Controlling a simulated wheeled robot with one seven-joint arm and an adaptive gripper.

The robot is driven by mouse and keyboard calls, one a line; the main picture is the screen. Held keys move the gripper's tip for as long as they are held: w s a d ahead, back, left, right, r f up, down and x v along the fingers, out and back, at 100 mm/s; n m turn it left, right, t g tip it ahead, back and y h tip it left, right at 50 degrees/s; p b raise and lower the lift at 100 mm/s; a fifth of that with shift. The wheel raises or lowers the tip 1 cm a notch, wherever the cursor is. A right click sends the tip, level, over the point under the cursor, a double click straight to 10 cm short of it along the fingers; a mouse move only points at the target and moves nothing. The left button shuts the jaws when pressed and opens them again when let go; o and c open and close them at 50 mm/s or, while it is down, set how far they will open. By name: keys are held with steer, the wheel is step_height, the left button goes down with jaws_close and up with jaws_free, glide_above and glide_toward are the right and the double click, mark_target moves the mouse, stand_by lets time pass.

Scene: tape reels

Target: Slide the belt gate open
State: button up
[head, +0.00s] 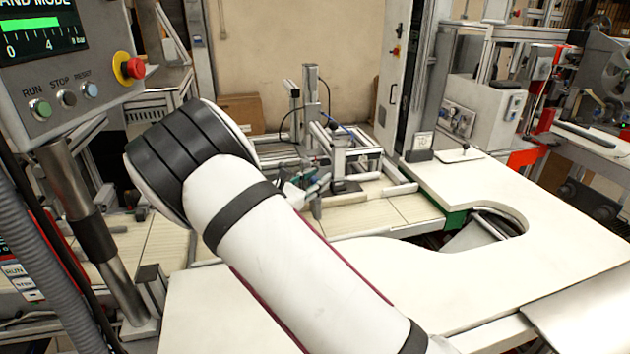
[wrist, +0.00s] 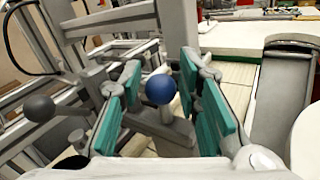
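A blue ball knob (wrist: 160,90) on a short grey stem shows in the wrist view, between the teal pads of my gripper (wrist: 161,84). The pads stand apart on either side of it, with visible gaps, so my gripper is open. A grey metal frame (wrist: 105,18) with bars lies beyond the knob; I cannot tell which part is the belt gate. In the head view my gripper (head: 308,187) is small and partly hidden by my arm, beside the metal fixture (head: 340,160) on the belt. The blue knob is not clear there.
A dark grey ball knob (wrist: 38,108) on a lever stands left of the gripper. A white curved worktop (head: 480,270) fills the right foreground. A control panel (head: 62,75) with a red button stands at left. A tall cabinet (head: 400,75) rises behind the fixture.

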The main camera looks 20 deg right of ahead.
steer(key=v, duration=1.2)
steer(key=s+d+r+m+g+y, duration=0.3)
steer(key=s+d+m+g, duration=0.1)
steer(key=s+d+m, duration=0.25)
steer(key=s+d+r+m+g+y, duration=0.2)
steer(key=s+d+r+m+g, duration=0.25)
steer(key=s+d, duration=0.3)
steer(key=s+a+r+m+t+y, duration=0.1)
steer(key=s+r+m+y, duration=0.1)
steer(key=s, duration=0.5)
steer(key=s+a+r+m+t+y, duration=0.1)
steer(key=s+r+m+y, duration=0.1)
steer(key=s+m+y, duration=0.2)
steer(key=s+a+r+m+t+y, duration=0.1)
steer(key=s+m+y, duration=0.3)
steer(key=s, duration=0.6)
steer(key=shift+s+a+r+m, duration=0.4)
steer(key=shift+a+r+m, duration=0.2)
steer(key=shift+r+m, duration=0.2)
steer(key=shift+t, duration=0.25)
